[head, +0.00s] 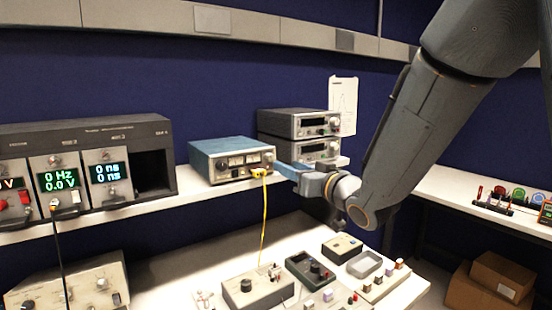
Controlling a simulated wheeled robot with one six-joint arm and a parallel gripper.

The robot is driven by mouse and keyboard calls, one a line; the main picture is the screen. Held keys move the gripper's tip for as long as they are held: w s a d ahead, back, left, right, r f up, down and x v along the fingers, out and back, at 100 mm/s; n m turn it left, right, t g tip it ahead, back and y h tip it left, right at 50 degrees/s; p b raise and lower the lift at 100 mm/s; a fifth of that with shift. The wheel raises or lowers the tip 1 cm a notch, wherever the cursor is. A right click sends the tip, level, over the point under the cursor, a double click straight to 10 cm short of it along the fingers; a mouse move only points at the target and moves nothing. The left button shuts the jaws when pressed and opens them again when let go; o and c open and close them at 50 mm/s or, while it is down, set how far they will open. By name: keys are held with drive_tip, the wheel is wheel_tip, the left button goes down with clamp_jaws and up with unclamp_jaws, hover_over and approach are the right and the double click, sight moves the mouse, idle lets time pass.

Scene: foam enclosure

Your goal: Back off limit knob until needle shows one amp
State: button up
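A blue bench unit (228,158) stands on the shelf, with a pale front panel of small dials and knobs. Its meter and needle are too small to read, and I cannot pick out the limit knob. A yellow plug (260,173) with a yellow lead sits at the lower right of its front. My gripper (280,167) reaches in from the right and its tip is at the right end of this front panel. I cannot tell whether it touches a knob. The fingers are too small and edge-on to show whether they are open or shut.
Two stacked grey instruments (298,124) stand right behind my gripper. A dark modular rack (90,128) with lit displays stands at the left of the shelf (200,190). Several small boxes, including a beige one (257,290), crowd the bench below. The yellow lead (264,225) hangs down to it.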

sight(272, 160)
drive_tip(key=p+x, duration=0.2)
drive_tip(key=x, duration=0.5)
drive_tip(key=shift+w+a, duration=0.15)
drive_tip(key=shift+r, duration=0.1)
drive_tip(key=c, duration=1)
clamp_jaws()
